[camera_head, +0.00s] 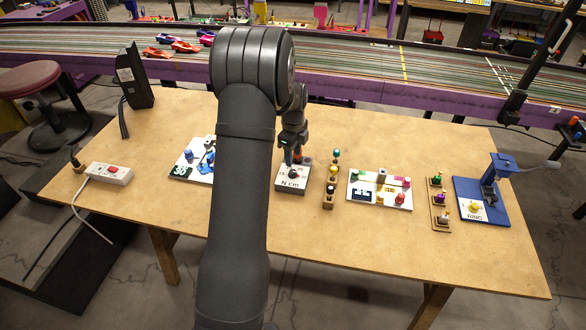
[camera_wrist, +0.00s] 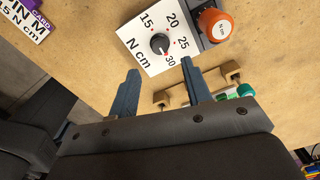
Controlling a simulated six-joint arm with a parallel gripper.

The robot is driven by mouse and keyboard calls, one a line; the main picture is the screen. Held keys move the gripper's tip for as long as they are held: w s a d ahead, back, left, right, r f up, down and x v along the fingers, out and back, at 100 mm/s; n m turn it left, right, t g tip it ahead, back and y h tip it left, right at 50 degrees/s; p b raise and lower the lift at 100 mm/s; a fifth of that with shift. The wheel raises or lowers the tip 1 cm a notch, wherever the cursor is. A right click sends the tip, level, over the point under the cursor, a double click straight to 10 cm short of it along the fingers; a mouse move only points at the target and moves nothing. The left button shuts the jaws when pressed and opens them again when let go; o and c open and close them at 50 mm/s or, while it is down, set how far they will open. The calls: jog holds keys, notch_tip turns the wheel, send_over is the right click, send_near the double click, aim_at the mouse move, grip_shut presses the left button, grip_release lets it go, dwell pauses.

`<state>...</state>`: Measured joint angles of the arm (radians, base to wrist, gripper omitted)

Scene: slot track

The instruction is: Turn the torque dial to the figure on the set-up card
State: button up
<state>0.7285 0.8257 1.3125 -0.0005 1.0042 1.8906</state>
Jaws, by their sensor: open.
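The torque dial's dark round knob (camera_wrist: 160,43) sits on a white plate (camera_wrist: 143,27) marked 15, 20, 25, 30 and N cm. Its pointer mark is too small to read surely. My gripper (camera_wrist: 160,69) is open and empty, its fingertips apart just short of the knob in the wrist view. In the head view my gripper (camera_head: 293,158) is over the dial box (camera_head: 291,187), and my arm hides part of the bench. A card (camera_wrist: 24,18) at the wrist view's upper left is cut off; only "5 N cm" shows of its figure.
Bare bench lies in front.

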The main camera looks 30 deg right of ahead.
aim_at(293, 171)
notch_tip(293, 171, down, 7)
jog(key=shift+f, duration=0.1)
dwell(0.3)
grip_shut()
